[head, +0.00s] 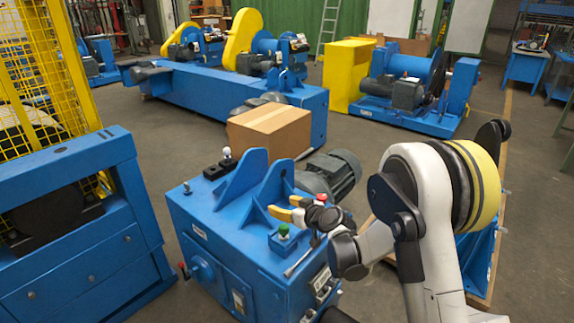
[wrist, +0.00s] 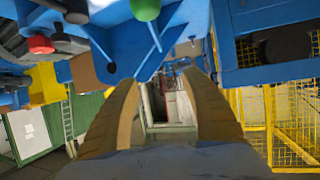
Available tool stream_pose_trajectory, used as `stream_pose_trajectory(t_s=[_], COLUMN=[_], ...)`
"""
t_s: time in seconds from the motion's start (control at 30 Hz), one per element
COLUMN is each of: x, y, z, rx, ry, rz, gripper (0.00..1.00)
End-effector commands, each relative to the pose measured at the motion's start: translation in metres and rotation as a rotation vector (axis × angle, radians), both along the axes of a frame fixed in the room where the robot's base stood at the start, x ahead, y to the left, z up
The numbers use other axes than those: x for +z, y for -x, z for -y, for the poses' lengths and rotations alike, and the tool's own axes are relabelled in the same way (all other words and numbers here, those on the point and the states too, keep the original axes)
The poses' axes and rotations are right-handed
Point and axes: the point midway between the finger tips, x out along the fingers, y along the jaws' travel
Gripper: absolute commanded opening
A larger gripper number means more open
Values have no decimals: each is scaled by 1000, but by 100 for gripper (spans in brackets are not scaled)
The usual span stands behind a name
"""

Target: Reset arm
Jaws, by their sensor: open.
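My gripper (head: 281,207) is open, with its two yellow fingers apart over the top of the blue machine (head: 234,239) in the head view. The fingers point left, near the machine's upright blue plates (head: 270,187). In the wrist view my gripper (wrist: 163,80) shows both fingers spread with nothing between them. My white arm bends in from the lower right. A green button (head: 284,230) sits on the machine just below the fingers; it also shows at the top of the wrist view (wrist: 145,8).
A cardboard box (head: 268,130) and a dark motor (head: 332,172) are just behind the gripper. A yellow mesh cage (head: 45,60) is at the far left. Grey floor (head: 390,140) lies open behind the arm.

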Motion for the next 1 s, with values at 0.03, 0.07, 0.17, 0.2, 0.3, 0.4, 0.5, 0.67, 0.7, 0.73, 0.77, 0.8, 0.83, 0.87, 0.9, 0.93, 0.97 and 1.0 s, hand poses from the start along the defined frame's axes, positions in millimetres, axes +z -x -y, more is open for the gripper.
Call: stream_pose_trajectory(t_s=[0.03,0.07,0.17,0.2,0.3,0.4,0.5,0.67,0.7,0.73,0.77,0.8,0.83,0.87,0.9,0.93,0.97,1.0], x=[4,8,30,42,75,104,126,149,152,154,155,155,155,154,152,151,149,146], y=[1,3,14,21,47,80,117,185,203,217,231,249,263,277,295,307,319,333], z=[2,3,12,18,36,56,78,113,122,129,136,145,152,158,167,173,179,186], rx=[-2,-4,-20,-30,-65,-109,-160,-258,-286,-306,-328,-359,-381,-405,-436,-460,-482,-510], ry=[1,4,13,18,35,55,73,104,111,117,123,130,135,140,146,150,155,160], rz=[-4,-8,-40,-59,-117,-180,-240,-333,-355,-371,-387,-406,-422,-436,-453,-466,-477,-490], gripper=[55,55,55,55,55,55,55,55,55,55,55,55,55,55,55,55,55,55])
